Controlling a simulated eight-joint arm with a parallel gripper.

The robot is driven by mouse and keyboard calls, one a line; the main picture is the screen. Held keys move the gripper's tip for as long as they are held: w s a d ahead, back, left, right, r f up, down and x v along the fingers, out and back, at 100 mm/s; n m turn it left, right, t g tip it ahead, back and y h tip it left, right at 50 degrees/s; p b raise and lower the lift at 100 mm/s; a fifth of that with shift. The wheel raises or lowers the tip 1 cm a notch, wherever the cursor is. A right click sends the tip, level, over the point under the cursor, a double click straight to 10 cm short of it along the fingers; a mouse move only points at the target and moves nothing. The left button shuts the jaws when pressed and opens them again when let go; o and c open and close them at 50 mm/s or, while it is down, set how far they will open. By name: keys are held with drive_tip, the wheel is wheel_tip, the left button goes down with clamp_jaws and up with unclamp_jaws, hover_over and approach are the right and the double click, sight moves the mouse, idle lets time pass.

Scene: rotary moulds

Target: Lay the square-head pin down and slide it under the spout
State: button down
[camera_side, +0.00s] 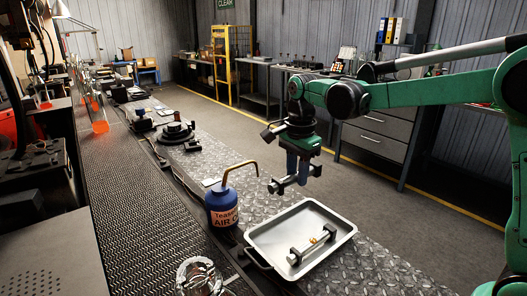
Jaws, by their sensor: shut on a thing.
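My gripper (298,176) hangs above the far side of a metal tray and is shut on a grey metal piece with a blocky end (275,187), which looks like the square-head pin. The pin is held roughly level, clear of the tray; its middle is hidden by the jaws. A blue can (222,206) with orange lettering stands left of the tray. Its copper-coloured spout (240,166) curves up and over to the right, its tip a little left of the held pin.
The shallow tray (262,254) holds a similar grey piece (312,246) with blocky ends and a small orange spot. Dark round fixtures (175,132) stand farther back on the tread-plate bench. A clear glass-like object (198,275) is at the front. Bare tread plate lies right of the tray.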

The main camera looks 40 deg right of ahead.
sight(293, 231)
wheel_tip(293, 231, down, 13)
drive_tip(key=shift+r, duration=0.2)
drive_tip(key=shift+f, duration=0.15)
drive_tip(key=c, duration=0.7)
unclamp_jaws()
drive_tip(key=shift+o, duration=0.2)
